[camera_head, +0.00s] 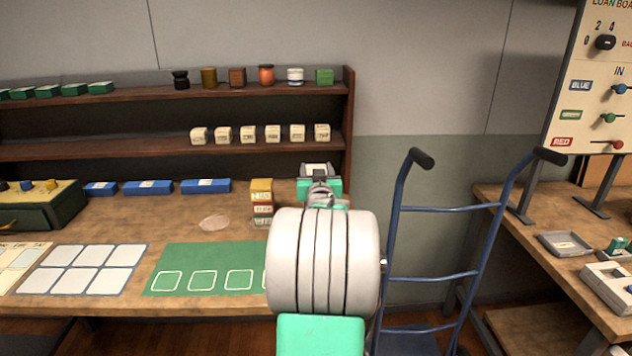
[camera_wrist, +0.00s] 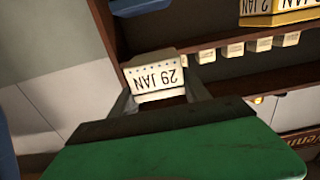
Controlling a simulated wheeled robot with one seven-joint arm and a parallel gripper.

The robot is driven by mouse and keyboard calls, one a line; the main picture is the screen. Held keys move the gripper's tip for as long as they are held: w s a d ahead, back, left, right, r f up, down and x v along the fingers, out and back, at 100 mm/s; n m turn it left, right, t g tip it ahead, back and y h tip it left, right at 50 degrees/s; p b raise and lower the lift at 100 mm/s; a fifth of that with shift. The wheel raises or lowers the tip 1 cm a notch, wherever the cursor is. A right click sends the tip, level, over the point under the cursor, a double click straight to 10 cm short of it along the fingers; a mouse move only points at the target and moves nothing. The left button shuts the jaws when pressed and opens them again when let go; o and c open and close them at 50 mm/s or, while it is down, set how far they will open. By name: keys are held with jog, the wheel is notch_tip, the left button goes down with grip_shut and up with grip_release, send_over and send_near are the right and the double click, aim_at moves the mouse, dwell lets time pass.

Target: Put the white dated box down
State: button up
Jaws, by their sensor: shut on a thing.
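The white dated box (camera_wrist: 157,82), marked "29 JAN", is between the fingers of my gripper (camera_wrist: 160,97) in the wrist view. Its print appears upside down there. In the head view my gripper (camera_head: 319,186) is near the right end of the wooden shelf, and the box (camera_head: 316,168) shows only as a small pale top above it. My arm hides what lies directly below. The gripper is shut on the box, which looks held up in front of the shelf. A row of similar white dated boxes (camera_head: 247,134) stands on the middle shelf.
A stack of labelled yellow, red and green boxes (camera_head: 262,198) stands just left of my gripper. A green mat (camera_head: 172,262) with white outlined squares and a white card grid (camera_head: 82,268) lie on the bench. A blue hand truck (camera_head: 432,277) stands to the right.

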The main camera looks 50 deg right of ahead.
jog(key=shift+w+d+f, duration=0.25)
jog(key=shift+w+f, duration=0.05)
jog(key=shift+f, duration=0.05)
jog(key=f, duration=0.4)
jog(key=shift+w+d, duration=0.35)
jog(key=shift+r, duration=0.15)
jog(key=shift+f+b, duration=0.25)
jog(key=shift+b, duration=0.2)
jog(key=o, duration=1)
jog(key=shift+c, duration=0.2)
jog(key=o, duration=0.5)
jog(key=shift+r+p, duration=0.1)
jog(key=shift+p, duration=0.2)
